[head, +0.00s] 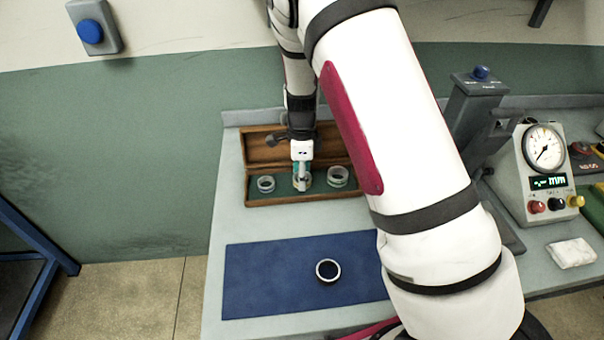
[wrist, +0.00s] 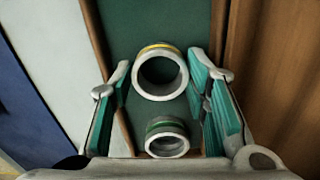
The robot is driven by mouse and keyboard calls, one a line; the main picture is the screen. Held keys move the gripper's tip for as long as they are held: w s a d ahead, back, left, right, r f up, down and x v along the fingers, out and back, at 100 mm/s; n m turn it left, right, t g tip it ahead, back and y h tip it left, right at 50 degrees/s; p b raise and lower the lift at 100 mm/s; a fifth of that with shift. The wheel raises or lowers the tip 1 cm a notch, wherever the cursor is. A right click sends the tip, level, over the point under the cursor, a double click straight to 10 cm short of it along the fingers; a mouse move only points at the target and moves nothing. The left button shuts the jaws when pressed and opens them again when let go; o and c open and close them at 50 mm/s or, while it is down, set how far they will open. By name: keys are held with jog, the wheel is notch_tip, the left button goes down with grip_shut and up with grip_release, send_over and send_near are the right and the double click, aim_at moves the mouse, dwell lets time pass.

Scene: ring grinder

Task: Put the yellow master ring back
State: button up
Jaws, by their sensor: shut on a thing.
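The yellow master ring, a metal ring with a yellow band (wrist: 158,47), sits between the fingertips of my gripper (wrist: 160,68) in the wrist view. My gripper (head: 302,176) is shut on it over the green floor of the open wooden case (head: 252,198). In the head view the held ring (head: 303,186) is partly hidden by the fingers. I cannot tell whether it touches the case floor. A ring with a green band (wrist: 167,127) shows below it in the wrist view. In the head view, one ring (head: 265,184) sits left of my gripper and another (head: 338,176) right of it.
A dark-bored metal ring (head: 317,270) lies on the blue mat (head: 262,285) in front of the case. A dial gauge unit (head: 543,170) stands at the right, with a white block (head: 571,253) near it. The left of the mat is clear.

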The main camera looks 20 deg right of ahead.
jog(key=shift+f, duration=0.1)
jog(key=o, duration=1.3)
jog(key=shift+o, duration=0.2)
jog(key=s+r+n+t+y, duration=0.1)
jog(key=s+r+n, duration=0.2)
jog(key=r, duration=0.7)
jog(key=s+r+n, duration=0.2)
jog(key=s+r, duration=0.1)
jog(key=r, duration=0.8)
jog(key=s+r+n+t, duration=0.2)
jog(key=s+r+n, duration=0.2)
jog(key=s+n, duration=0.4)
jog(key=s+r+n+t+h, duration=0.1)
jog(key=s+r+n, duration=0.3)
jog(key=s+n, duration=0.4)
jog(key=s+t, duration=0.1)
jog(key=s, duration=0.5)
jog(key=shift+s+d+r+b, duration=0.15)
jog(key=shift+s+b, duration=0.1)
jog(key=shift+b, duration=0.1)
